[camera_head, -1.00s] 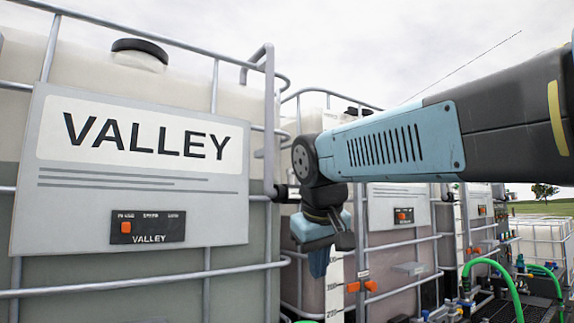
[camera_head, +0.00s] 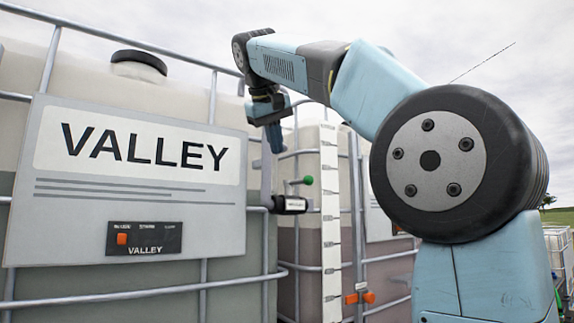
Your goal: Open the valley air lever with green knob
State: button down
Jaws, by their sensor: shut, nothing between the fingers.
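The green knob (camera_head: 308,180) sits on the end of a thin lever beside a dark cylindrical fitting (camera_head: 290,204), just right of the VALLEY tote (camera_head: 232,270). My gripper (camera_head: 276,143) is shut and empty, pointing down. In the picture it is above and to the left of the green knob, apart from it. The grey VALLEY sign (camera_head: 140,215) is on the tote's front, with a dark panel (camera_head: 144,238) holding a small orange switch at its left. How far my gripper is in depth from the knob I cannot tell.
Metal cage bars (camera_head: 120,299) run across the tote fronts. A white graduated scale strip (camera_head: 330,240) stands on the neighbouring tote, with an orange fitting (camera_head: 360,297) near its foot. My arm hides much of the right side.

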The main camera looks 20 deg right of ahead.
aim_at(309, 180)
jog(key=w+d+f, duration=0.6)
jog(key=d, duration=0.1)
jog(key=shift+w+f, duration=0.2)
jog(key=shift+f, duration=0.1)
